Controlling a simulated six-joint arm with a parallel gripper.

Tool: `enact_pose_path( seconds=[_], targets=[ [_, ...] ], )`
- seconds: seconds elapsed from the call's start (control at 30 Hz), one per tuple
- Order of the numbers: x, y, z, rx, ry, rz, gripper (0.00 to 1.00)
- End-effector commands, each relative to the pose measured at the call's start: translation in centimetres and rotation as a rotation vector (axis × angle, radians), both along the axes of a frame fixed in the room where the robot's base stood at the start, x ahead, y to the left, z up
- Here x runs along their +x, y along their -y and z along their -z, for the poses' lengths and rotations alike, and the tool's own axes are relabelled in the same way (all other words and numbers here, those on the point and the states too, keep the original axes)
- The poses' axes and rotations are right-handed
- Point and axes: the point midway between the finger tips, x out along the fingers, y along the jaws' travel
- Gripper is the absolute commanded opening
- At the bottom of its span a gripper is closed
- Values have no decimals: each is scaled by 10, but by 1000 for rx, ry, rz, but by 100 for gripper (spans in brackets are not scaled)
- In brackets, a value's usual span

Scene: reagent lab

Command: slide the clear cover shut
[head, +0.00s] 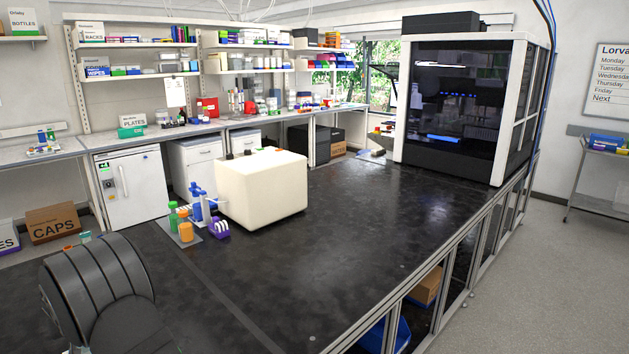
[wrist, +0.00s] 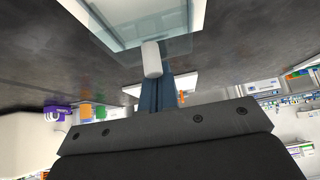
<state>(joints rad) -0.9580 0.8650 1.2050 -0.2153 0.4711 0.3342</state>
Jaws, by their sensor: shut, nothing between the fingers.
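The clear cover (wrist: 178,48) shows in the wrist view as a see-through, bluish sheet at the top, beside and partly over a white-framed box (wrist: 196,14) cut off by the picture's top edge. A short white handle (wrist: 151,58) stands at the cover's near edge. My gripper (wrist: 155,82) is shut and empty, its narrow blue-grey fingers pointing at the handle. The fingertips look close to the handle or against it; I cannot tell whether they touch. In the head view, I cannot make out the cover, its box or my gripper.
A cream block (head: 262,188) stands on the dark bench (head: 330,260). A purple rack (head: 219,228), orange bottle (head: 186,232) and green bottle (head: 172,214) stand left of it. A dark-glazed enclosure (head: 465,100) stands at the back right. The bench's front-right stretch is clear.

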Motion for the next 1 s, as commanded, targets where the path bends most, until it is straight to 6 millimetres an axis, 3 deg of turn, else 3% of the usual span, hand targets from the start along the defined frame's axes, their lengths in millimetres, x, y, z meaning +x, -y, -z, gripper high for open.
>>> enact_pose_path(
  seconds=[0.03, 0.37, 1.0],
  targets=[
    [-3, 5, 18, -26, -20, 3, 0],
    [4, -3, 15, -23, -18, 2, 0],
    [6, -5, -40, -12, -10, 1, 0]
  ],
)
